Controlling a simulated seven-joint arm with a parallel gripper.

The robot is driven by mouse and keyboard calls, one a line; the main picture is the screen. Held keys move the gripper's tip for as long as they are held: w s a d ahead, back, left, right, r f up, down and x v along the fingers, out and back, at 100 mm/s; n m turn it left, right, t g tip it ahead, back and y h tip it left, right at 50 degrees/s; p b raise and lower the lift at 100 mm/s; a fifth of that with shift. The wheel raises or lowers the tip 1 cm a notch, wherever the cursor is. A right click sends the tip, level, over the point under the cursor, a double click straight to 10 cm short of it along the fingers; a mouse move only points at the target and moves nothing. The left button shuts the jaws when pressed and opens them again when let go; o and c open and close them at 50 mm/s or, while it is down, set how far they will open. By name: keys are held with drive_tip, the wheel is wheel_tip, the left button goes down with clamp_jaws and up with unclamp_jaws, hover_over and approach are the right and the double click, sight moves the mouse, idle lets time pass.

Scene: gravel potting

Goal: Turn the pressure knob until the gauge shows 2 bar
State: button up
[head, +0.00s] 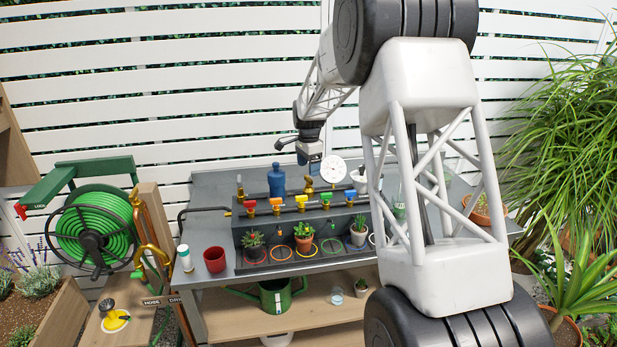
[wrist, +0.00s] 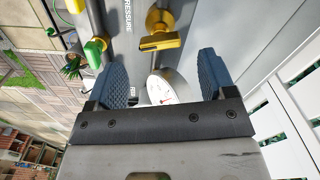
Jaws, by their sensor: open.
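The pressure knob is a brass-yellow handle (head: 308,185) on the pipe at the back of the bench; in the wrist view the yellow knob (wrist: 160,35) lies beyond my fingertips, next to the word PRESSURE. The round white gauge (head: 333,171) stands right of the knob in the head view. In the wrist view the gauge face (wrist: 158,88) shows partly between my fingers, with a red needle; its lower part is hidden by my gripper and I cannot read the value. My gripper (wrist: 162,74) is open and empty, apart from the knob. In the head view my gripper (head: 310,160) hangs above the knob.
A blue bottle (head: 276,180) stands left of the knob. Coloured valve handles (head: 301,202) line the pipe in front, above several small potted plants. A red pot (head: 214,260) stands at the bench's left. A white slatted fence (head: 150,90) rises behind.

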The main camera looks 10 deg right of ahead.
sight(308, 177)
drive_tip(key=shift+f, duration=2.2)
drive_tip(key=c, duration=0.9)
